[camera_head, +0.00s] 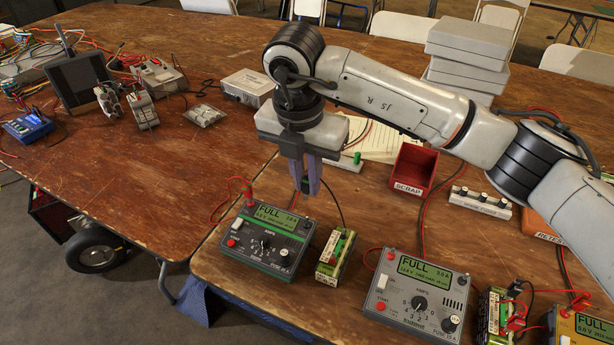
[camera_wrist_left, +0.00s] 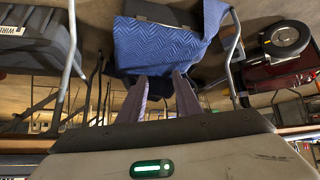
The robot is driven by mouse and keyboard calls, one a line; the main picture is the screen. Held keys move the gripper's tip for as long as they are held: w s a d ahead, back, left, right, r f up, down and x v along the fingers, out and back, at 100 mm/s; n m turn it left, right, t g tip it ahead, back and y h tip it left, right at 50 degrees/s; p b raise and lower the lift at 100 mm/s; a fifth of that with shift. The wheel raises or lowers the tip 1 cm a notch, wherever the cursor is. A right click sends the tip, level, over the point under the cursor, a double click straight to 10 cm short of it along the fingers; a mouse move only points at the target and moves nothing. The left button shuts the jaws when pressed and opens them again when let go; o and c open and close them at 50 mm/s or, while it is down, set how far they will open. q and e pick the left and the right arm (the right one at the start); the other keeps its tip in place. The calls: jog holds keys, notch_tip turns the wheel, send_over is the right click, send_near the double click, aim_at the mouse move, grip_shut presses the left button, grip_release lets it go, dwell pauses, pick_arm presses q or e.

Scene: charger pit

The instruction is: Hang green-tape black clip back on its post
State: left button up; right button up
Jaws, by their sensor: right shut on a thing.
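My right gripper (camera_head: 308,188) points down above the left charger (camera_head: 266,240) and is shut on a small dark clip (camera_head: 306,184), mostly hidden between its fingers. A hint of green shows on the clip. A thin black lead curves from near the gripper down to the right. A white strip (camera_head: 344,163) with a green bit on it lies behind the gripper, partly hidden by my arm; I cannot tell whether it bears the post. My left gripper (camera_wrist_left: 160,95) shows only in the left wrist view, fingers apart and empty, with a blue quilted cloth beyond.
A yellow-green battery pack (camera_head: 335,257) stands right of the left charger. A middle charger (camera_head: 419,296), a red scrap bin (camera_head: 413,168) and a white strip with black knobs (camera_head: 480,203) are further right. Red leads cross the table. Bare wood lies left of the left charger.

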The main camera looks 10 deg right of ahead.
aim_at(307, 191)
jog(key=shift+f+b, duration=0.9)
jog(key=shift+f, duration=0.2)
jog(key=shift+f+b, duration=0.55)
jog(key=shift+f, duration=0.2)
jog(key=shift+f+b, duration=0.6)
jog(key=shift+f, duration=0.15)
jog(key=shift+f+b, duration=0.55)
jog(key=shift+f, duration=0.4)
pick_arm(q)
jog(key=shift+w+d+f, duration=0.3)
jog(key=shift+d+f, duration=0.15)
jog(key=shift+f, duration=0.15)
jog(key=shift+w+d+f, duration=0.25)
jog(key=shift+d+f, duration=0.2)
jog(key=shift+f, duration=0.15)
jog(key=shift+s+f+b, duration=0.15)
jog(key=shift+f+b, duration=0.15)
jog(key=shift+f, duration=0.05)
jog(key=shift+f+b, duration=0.3)
jog(key=shift+b, duration=0.1)
pick_arm(e)
jog(key=shift+f, duration=0.2)
